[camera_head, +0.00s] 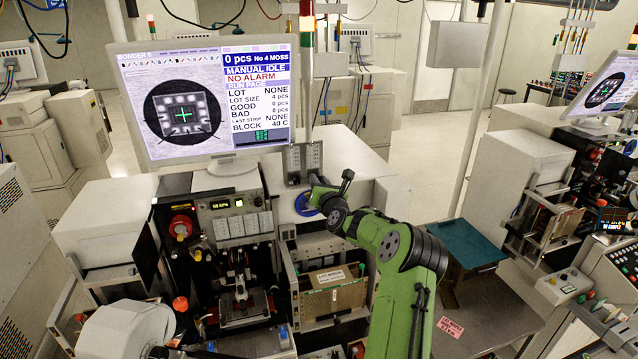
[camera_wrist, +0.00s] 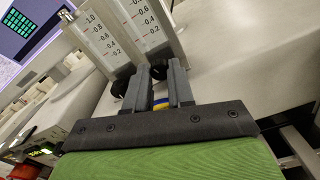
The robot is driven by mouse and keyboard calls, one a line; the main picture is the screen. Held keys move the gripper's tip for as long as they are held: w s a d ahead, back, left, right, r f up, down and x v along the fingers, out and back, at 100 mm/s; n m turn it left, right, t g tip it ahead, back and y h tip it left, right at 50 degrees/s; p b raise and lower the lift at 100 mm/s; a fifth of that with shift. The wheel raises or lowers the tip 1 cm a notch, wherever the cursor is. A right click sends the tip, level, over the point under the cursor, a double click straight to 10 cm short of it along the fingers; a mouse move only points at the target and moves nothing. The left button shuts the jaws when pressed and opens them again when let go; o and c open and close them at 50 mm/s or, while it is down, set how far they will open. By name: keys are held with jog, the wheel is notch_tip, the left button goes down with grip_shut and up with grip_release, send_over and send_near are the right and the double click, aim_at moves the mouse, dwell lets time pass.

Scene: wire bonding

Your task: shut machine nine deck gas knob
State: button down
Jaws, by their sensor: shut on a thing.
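Two clear gas flow meters with number scales stand side by side, seen in the wrist view (camera_wrist: 143,22) and on top of the middle machine in the head view (camera_head: 302,158). Each has a black knob at its foot. My gripper (camera_wrist: 157,72) is shut on the right-hand black knob (camera_wrist: 158,71) in the wrist view, with one dark finger on each side of it. The left knob (camera_wrist: 120,85) is just outside the left finger.
A monitor (camera_head: 205,100) headed "BONDER 9" stands left of the meters and reads "MANUAL IDLE" and "NO ALARM". A blue disc (camera_head: 306,204) is just below my gripper. A green-lit panel (camera_head: 225,204) is on the machine front. A dark blue tray (camera_head: 468,246) lies at right.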

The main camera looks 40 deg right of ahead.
jog(key=c, duration=1)
grip_release()
jog(key=shift+s, duration=0.1)
jog(key=b+v, duration=0.4)
jog(key=v, duration=1.1)
jog(key=shift+s+a, duration=0.1)
jog(key=shift+s, duration=0.2)
